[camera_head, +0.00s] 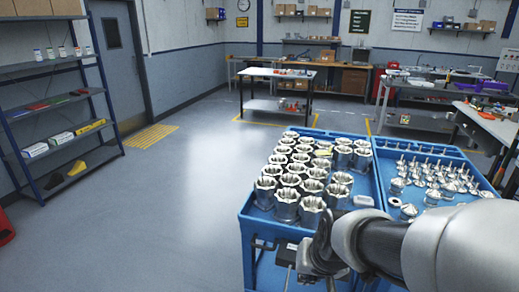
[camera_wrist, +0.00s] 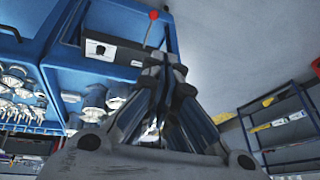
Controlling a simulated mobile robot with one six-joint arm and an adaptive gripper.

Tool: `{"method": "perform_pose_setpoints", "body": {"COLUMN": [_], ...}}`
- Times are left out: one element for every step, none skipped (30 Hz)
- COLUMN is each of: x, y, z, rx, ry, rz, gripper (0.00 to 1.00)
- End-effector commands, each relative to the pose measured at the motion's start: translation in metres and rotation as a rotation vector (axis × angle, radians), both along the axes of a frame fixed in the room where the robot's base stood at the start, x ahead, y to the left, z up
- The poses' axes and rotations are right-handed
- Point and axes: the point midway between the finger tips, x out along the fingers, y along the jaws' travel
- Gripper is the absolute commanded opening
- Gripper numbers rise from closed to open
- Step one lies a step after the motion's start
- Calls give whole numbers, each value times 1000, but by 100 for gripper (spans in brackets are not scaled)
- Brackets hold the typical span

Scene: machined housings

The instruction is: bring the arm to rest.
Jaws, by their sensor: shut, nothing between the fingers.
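My arm reaches in from the lower right of the head view. My gripper (camera_head: 316,256) is in front of the near edge of the blue cart (camera_head: 246,222), low and close to its side. In the wrist view my gripper (camera_wrist: 165,62) shows its dark fingers together and empty. Part of the gripper is hidden by my own arm in the head view.
Machined housings (camera_head: 287,204) stand in rows in the cart's left tray. Smaller metal parts (camera_head: 432,192) fill the right tray. A dark box (camera_wrist: 110,50) and a red-knobbed lever (camera_wrist: 153,16) show near the fingers. A shelf (camera_head: 55,95) stands left; the floor between is clear.

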Motion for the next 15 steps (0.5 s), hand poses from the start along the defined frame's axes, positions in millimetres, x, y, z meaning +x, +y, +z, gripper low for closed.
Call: {"method": "perform_pose_setpoints", "body": {"x": [-18,-30,-45,-57,-69,-84,-96,-107,-121,-131,-140,-151,-158,-164,-171], "y": [-4,-6,-9,-11,-13,-16,-19,-21,-24,-26,-28,-30,-31,-32,-34], "z": [18,26,36,42,48,54,58,62,66,68,70,71,72,73,73], "rx": [-11,-18,-27,-37,-46,-57,-66,-75,-86,-95,-103,-112,-117,-123,-129], "ry": [-10,-10,-8,-6,-5,-3,-1,2,4,6,8,11,13,14,19], "rz": [16,25,37,46,56,65,72,78,86,91,96,100,102,104,107], "gripper": [0,0,0,0,0,0,0,0,0,0,0,0,0,0,0]}}
